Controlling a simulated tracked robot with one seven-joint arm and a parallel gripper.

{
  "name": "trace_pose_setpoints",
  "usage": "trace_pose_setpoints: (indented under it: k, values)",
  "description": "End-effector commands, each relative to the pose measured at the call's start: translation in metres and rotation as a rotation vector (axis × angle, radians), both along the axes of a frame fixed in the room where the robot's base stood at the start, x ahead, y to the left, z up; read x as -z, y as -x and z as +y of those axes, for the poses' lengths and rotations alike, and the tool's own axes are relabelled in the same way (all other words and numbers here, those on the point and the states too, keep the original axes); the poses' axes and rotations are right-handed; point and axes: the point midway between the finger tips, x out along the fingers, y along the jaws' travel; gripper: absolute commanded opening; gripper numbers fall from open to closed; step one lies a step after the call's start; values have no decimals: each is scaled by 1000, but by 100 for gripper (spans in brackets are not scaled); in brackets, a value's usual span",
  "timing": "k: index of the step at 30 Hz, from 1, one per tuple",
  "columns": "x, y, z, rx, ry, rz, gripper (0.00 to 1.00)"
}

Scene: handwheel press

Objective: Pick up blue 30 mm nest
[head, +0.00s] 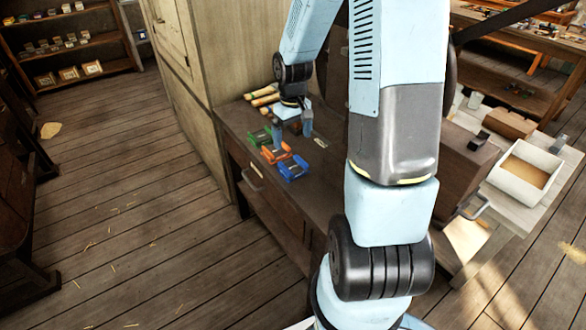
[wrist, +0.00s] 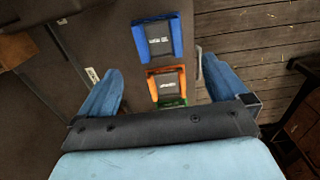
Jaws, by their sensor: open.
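The blue nest (head: 292,167) lies on the dark bench top, at the near end of a row of coloured nests. In the wrist view the blue nest (wrist: 158,39) shows at the top with a dark plate and white lettering that I cannot read. My gripper (head: 292,142) is open and empty above the row. In the wrist view its two blue fingers stand apart on either side of the orange nest (wrist: 166,84), short of the blue nest. The orange nest also shows in the head view (head: 275,153). A green nest (head: 259,138) lies behind it, mostly hidden in the wrist view.
Rolled tool-like items with light handles (head: 264,96) lie at the back of the bench, near a wooden cabinet (head: 225,50). A small pale tag (head: 320,142) lies right of the nests. A white tray (head: 523,174) stands on a bench at the right.

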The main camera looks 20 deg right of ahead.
Motion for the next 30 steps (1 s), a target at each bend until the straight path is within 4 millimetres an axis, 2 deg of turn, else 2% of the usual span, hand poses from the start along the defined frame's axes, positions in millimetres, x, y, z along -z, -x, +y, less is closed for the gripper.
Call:
trace_pose_setpoints:
  k: [3, 9, 20, 30]
  values:
    - [20, 0, 1, -2, -1, 4, 100]
    - [48, 1, 0, -1, 0, 3, 100]
    - [69, 0, 0, -1, -1, 2, 100]
    - [107, -3, -2, 0, -1, 2, 100]
